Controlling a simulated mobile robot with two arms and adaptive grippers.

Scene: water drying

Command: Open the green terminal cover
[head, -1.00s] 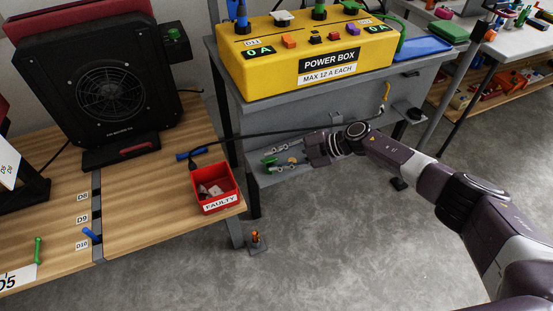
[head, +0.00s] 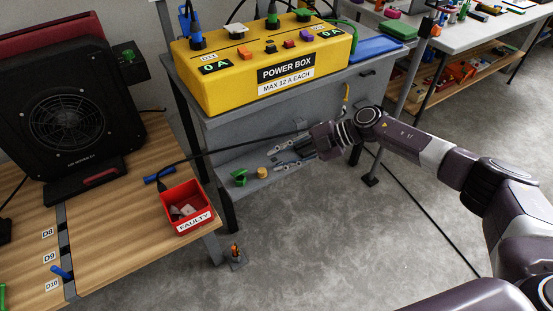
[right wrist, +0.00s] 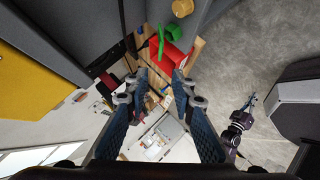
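A small green part (head: 127,54) sits on the dark box at the right side of the black fan. Another green piece (head: 240,177) lies on the grey shelf under the power box, beside a yellow round piece (head: 262,172). I cannot tell for certain which green part is the terminal cover. My right gripper (head: 285,155) is beside the shelf, to the right of the green piece and apart from it. In the right wrist view its fingers (right wrist: 160,78) are spread with nothing between them; the green piece (right wrist: 168,33) shows beyond. What looks like my left gripper (right wrist: 247,104) is small at the right.
The yellow power box (head: 265,70) stands on the grey bench, with plugs and cables on top. A red FAULTY bin (head: 187,207) holds pale pieces at the wooden table's edge. A black cable crosses behind my right gripper. The floor in front is mostly clear.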

